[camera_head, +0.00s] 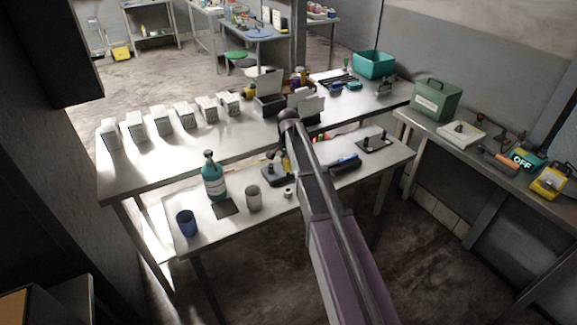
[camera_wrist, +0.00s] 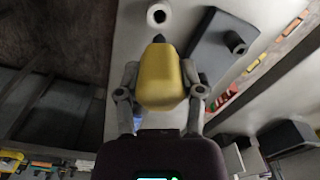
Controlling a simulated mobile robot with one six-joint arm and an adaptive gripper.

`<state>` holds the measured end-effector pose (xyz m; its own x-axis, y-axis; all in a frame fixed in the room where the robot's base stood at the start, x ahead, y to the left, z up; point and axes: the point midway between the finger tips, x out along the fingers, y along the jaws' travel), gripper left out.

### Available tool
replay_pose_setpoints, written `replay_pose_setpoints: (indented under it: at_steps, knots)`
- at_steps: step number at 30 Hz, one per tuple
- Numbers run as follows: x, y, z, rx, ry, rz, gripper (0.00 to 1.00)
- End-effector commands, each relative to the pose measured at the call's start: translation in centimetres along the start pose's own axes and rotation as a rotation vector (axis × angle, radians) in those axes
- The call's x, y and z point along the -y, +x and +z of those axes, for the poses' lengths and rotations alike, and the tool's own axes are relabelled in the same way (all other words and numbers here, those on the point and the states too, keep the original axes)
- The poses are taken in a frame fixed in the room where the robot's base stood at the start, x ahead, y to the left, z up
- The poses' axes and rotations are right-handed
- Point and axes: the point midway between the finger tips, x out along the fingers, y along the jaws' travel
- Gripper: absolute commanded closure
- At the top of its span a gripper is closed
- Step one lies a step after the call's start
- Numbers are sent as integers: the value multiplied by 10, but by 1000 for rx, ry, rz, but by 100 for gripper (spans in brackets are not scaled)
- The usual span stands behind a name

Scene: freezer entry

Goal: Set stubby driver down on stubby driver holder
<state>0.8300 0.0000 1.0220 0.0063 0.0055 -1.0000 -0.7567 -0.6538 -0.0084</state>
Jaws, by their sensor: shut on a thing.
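The stubby driver (camera_wrist: 160,78) has a fat yellow handle and a dark tip, which points toward the top of the wrist view. My gripper (camera_wrist: 160,90) is shut on its handle, one finger on each side. In the head view a bit of its yellow (camera_head: 285,164) shows beside my arm. A dark grey block with a round upright socket (camera_wrist: 222,47), which looks like the stubby driver holder, lies up and right of the driver in the wrist view. In the head view this dark base (camera_head: 272,177) is on the front table, partly hidden by my arm. The driver is apart from it.
A small white ring (camera_wrist: 158,15) stands near the block. The front table also bears a teal bottle (camera_head: 214,180), a grey cup (camera_head: 253,198), a blue cup (camera_head: 187,222) and a dark plate with pegs (camera_head: 375,144). White boxes line the higher table behind.

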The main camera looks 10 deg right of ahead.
Motion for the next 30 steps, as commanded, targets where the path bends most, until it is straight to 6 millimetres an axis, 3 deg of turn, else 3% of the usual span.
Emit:
replay_pose_setpoints:
  at_steps: [6,18,30]
  knots:
    - [0,3,0,-1,82,-1,100]
    - [-1,3,0,0,83,0,100]
    - [-1,22,0,0,82,0,100]
